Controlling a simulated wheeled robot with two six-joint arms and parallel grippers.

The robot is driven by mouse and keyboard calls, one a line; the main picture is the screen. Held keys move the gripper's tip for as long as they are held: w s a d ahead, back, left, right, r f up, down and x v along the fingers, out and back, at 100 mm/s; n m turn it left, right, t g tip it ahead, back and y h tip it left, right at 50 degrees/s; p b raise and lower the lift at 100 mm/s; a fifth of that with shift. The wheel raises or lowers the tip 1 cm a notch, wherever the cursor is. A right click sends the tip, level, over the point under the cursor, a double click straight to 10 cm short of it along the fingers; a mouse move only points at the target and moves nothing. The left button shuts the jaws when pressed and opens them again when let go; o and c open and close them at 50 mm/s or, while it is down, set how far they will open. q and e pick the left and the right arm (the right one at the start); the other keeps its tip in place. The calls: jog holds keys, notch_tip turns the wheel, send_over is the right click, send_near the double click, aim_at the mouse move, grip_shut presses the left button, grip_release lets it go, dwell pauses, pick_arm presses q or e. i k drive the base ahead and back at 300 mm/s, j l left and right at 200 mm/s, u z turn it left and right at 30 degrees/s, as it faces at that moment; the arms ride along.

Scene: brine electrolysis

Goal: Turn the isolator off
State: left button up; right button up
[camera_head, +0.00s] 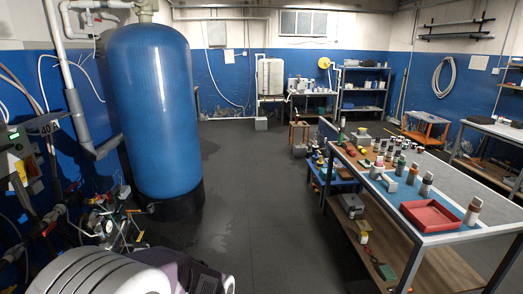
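I cannot make out an isolator for certain. A dark electrical-looking panel (17,150) with a green part and a yellow patch is at the left edge, cut off by the frame. Neither of my grippers is in view.
A tall blue tank (152,110) stands at the left on a dark base. Pipes and small fittings (105,222) crowd the floor by the left wall. A workbench (425,237) with bottles and a red tray (430,216) is at the right. The middle floor (237,190) is clear.

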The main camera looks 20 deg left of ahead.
aim_at(31, 168)
jog(key=i+j+u, duration=0.15)
jog(key=i+u, duration=0.25)
jog(key=i, duration=0.15)
jog(key=i+u, duration=0.35)
jog(key=i, duration=0.15)
jog(key=i+l+u, duration=0.15)
jog(key=i+u, duration=0.25)
jog(key=i, duration=0.15)
jog(key=i+l+u, duration=0.4)
jog(key=i+j+u, duration=0.2)
jog(key=i+u, duration=0.2)
jog(key=i+j+u, duration=0.15)
jog(key=i+u, duration=0.6)
jog(key=i+l+u, duration=0.1)
jog(key=i+u, duration=0.25)
